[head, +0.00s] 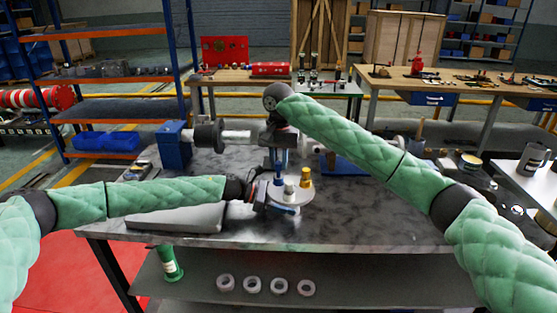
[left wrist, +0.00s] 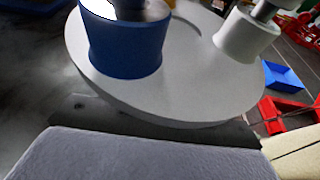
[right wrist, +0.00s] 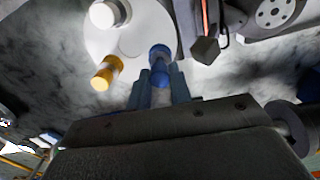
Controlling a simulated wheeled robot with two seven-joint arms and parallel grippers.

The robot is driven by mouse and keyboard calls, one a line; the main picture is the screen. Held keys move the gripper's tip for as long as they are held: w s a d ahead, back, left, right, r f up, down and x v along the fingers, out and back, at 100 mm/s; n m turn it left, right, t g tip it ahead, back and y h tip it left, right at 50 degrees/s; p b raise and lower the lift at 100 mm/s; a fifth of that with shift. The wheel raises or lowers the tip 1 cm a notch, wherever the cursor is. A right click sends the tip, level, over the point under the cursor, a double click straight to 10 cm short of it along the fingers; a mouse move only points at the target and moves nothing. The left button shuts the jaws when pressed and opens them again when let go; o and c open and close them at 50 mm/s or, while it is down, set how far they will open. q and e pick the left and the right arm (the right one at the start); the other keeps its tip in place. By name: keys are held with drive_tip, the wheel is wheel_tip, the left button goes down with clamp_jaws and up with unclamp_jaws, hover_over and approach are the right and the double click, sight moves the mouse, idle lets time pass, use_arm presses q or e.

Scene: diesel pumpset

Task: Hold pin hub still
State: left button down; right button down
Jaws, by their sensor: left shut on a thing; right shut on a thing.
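The pin hub is a round pale disc (head: 303,200) on the grey bench. It carries a blue pin (left wrist: 125,50), a white pin (head: 289,191) and a yellow pin (head: 306,176). My left gripper (head: 283,209) is shut at the near edge of the disc; in the left wrist view the disc (left wrist: 190,95) fills the top and hides the fingertips. My right gripper (head: 280,166) points down from above. In the right wrist view its fingers (right wrist: 160,82) are shut on the blue pin (right wrist: 159,54) over the disc, beside the yellow pin (right wrist: 105,74).
A blue-ended machine with a shaft (head: 236,136) stands behind the hub. A grey flat block (head: 178,217) lies under my left forearm. The bench's front right (head: 375,225) is clear. Several white rings (head: 252,285) and a green cylinder (head: 168,264) sit on the lower shelf.

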sight(279, 163)
drive_tip(key=shift+f, duration=0.75)
drive_tip(key=c, duration=1.2)
unclamp_jaws()
wheel_tip(279, 163, up, 12)
drive_tip(key=shift+f, duration=0.1)
use_arm(q)
drive_tip(key=shift+c, duration=2.3)
unclamp_jaws()
